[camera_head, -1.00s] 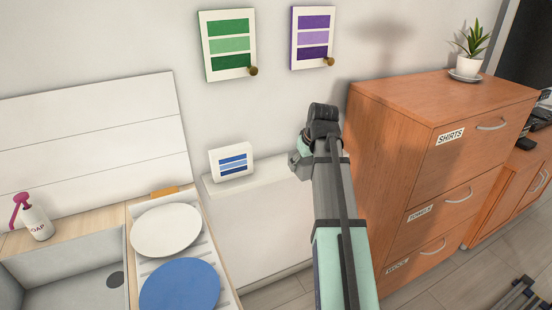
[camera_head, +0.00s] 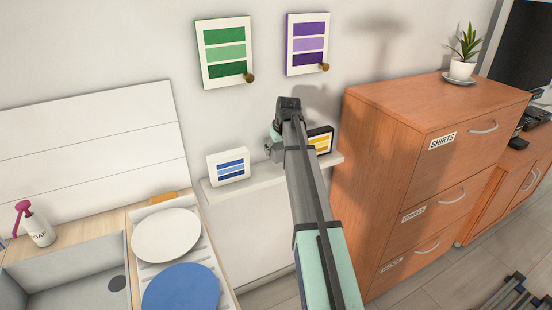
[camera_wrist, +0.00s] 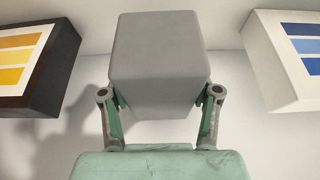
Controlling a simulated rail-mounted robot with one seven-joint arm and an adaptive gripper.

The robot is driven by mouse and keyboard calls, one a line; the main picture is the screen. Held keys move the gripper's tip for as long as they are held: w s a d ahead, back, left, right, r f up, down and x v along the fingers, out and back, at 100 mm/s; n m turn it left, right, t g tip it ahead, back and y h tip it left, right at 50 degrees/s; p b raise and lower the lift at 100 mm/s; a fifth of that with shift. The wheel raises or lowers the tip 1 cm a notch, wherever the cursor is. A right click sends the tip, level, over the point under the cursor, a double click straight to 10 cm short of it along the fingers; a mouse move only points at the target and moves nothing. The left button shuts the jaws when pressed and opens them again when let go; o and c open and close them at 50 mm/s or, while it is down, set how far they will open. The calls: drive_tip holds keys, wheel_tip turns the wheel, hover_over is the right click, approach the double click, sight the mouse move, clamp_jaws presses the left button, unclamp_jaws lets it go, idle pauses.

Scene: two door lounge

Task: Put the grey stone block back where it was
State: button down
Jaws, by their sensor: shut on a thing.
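The grey stone block (camera_wrist: 158,50) is between the two fingers of my gripper (camera_wrist: 160,106) in the wrist view. My gripper is shut on it. In the head view my arm hides the block and the fingertips. My wrist there is over the white ledge (camera_head: 255,188), between a white block with blue stripes (camera_head: 229,167) on the left and a dark-framed block with yellow stripes (camera_head: 320,141) on the right. I cannot tell whether the grey block touches the ledge.
Green-striped (camera_head: 225,52) and purple-striped (camera_head: 308,44) panels with knobs hang on the wall above. A wooden drawer cabinet (camera_head: 390,150) stands close on the right. A sink (camera_head: 75,275), a white plate (camera_head: 166,235) and a blue plate (camera_head: 180,289) are at the left.

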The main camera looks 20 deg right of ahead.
sight(280, 147)
drive_tip(key=shift+f+p, duration=0.75)
drive_tip(key=shift+f, duration=1.45)
drive_tip(key=shift+w+f, duration=0.15)
drive_tip(key=shift+f, duration=0.25)
drive_tip(key=shift+c, duration=1.2)
unclamp_jaws()
drive_tip(key=shift+f, duration=0.1)
drive_tip(key=b+v, duration=0.2)
drive_tip(key=v, duration=1)
